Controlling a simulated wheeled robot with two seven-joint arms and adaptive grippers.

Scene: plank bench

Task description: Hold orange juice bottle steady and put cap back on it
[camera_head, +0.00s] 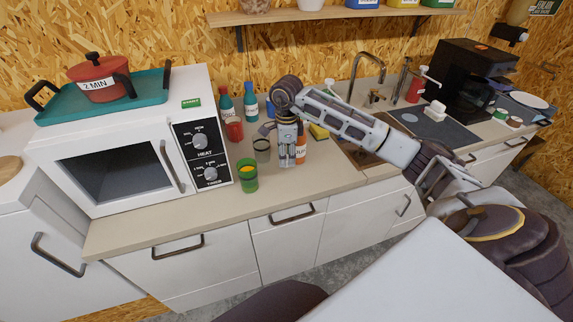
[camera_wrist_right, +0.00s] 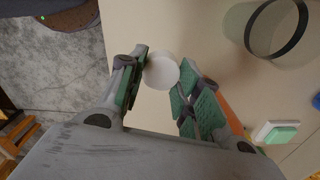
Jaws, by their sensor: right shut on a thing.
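My right gripper (camera_head: 287,162) points down over the counter in the head view. In the right wrist view, its fingers (camera_wrist_right: 162,82) are shut on a round white cap (camera_wrist_right: 162,69). The cap is hidden by the fingers in the head view. The orange juice bottle (camera_head: 301,147) stands upright just behind and to the right of the fingers, partly covered by them. A strip of orange, likely the bottle (camera_wrist_right: 234,124), shows behind the right finger in the wrist view. The bottle's top is hidden by my gripper. My left gripper is not in view.
A microwave (camera_head: 115,165) is farther left; a sponge (camera_head: 319,132) lies right.

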